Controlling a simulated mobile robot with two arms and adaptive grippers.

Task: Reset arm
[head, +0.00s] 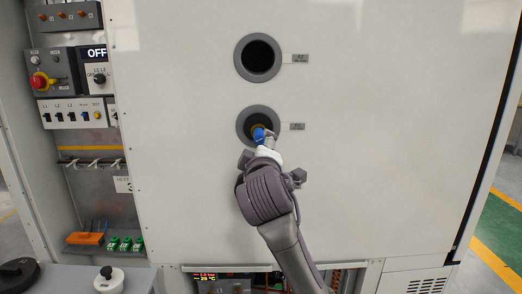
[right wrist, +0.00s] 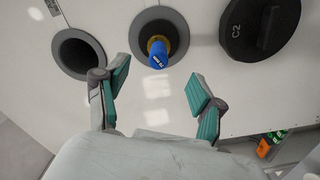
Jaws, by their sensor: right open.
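My right arm rises from the bottom in the head view, and its right gripper (head: 268,142) is in front of the lower round port (head: 241,124). In the right wrist view the right gripper (right wrist: 157,83) is open, with its two teal-padded fingers wide apart and nothing between the tips. A blue plug with a yellow collar (right wrist: 158,55) sits in the grey-rimmed port (right wrist: 142,32) beyond the fingertips. The blue end also shows in the head view (head: 258,135). My left gripper is not in view.
The upper port (head: 258,57) is empty. A black cap marked C2 (right wrist: 262,32) covers another port. A switch panel (head: 70,85) with a red button stands at left. A black round lid (head: 18,272) lies on the grey ledge at lower left. The white panel's right side is clear.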

